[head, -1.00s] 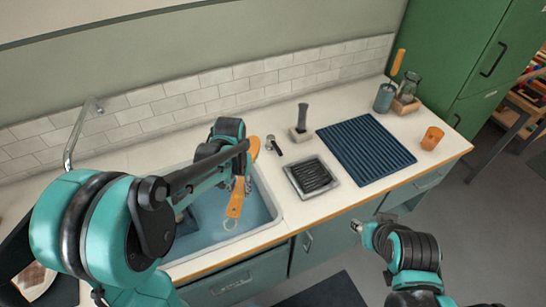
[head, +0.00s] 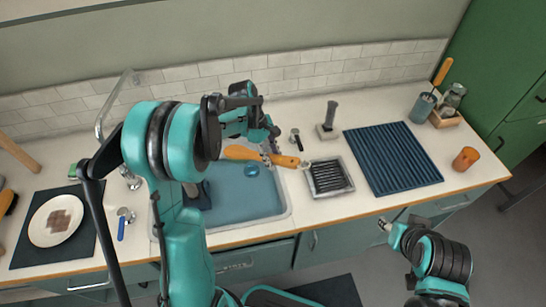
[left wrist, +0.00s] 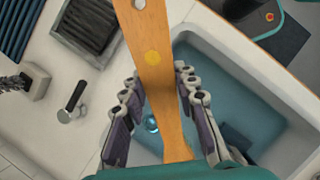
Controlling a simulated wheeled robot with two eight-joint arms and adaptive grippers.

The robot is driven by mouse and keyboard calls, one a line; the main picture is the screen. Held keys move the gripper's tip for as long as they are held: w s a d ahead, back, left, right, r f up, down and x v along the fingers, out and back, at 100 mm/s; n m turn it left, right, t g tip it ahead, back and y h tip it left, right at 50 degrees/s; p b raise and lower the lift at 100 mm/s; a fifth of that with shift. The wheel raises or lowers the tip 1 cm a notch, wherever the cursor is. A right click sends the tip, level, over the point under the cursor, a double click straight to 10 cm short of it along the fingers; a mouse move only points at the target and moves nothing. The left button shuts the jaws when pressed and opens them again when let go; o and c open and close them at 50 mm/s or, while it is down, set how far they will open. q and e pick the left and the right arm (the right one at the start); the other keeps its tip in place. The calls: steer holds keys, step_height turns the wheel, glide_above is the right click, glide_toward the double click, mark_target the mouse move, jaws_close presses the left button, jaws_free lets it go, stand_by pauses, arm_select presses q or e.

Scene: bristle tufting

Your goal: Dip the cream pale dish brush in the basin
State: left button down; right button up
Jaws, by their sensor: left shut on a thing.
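My left gripper (head: 268,146) is shut on an orange-tan wooden-handled brush (head: 285,160). In the left wrist view the flat handle (left wrist: 155,55), with a yellow dot and a hole near its end, runs between the fingers (left wrist: 158,88). The brush lies nearly level across the picture, above the far right part of the basin (head: 245,203). I cannot make out its bristles or their colour. The basin holds blue water, and a small blue round thing (head: 252,170) shows in it. My right gripper (head: 385,225) is in front of the counter, away from the basin; its jaws are too small to read.
Right of the basin are a dark ridged tray (head: 330,190), an upright grey-handled tool (head: 328,115), a blue ribbed mat (head: 393,165) and an orange cup (head: 466,159). A blue holder (head: 421,107) stands behind. A plate (head: 40,230) is at left. The tap (head: 104,125) rises behind the basin.

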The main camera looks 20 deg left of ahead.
arm_select(q)
step_height(320, 180, down, 17)
steer(key=b, duration=1.3)
steer(key=shift+f, duration=0.2)
steer(key=shift+r, duration=0.15)
steer(key=shift+r+p, duration=5.65)
steer(key=shift+r, duration=2.25)
steer(key=shift+r+p, duration=1.4)
steer(key=shift+r, duration=0.65)
steer(key=shift+f, duration=0.1)
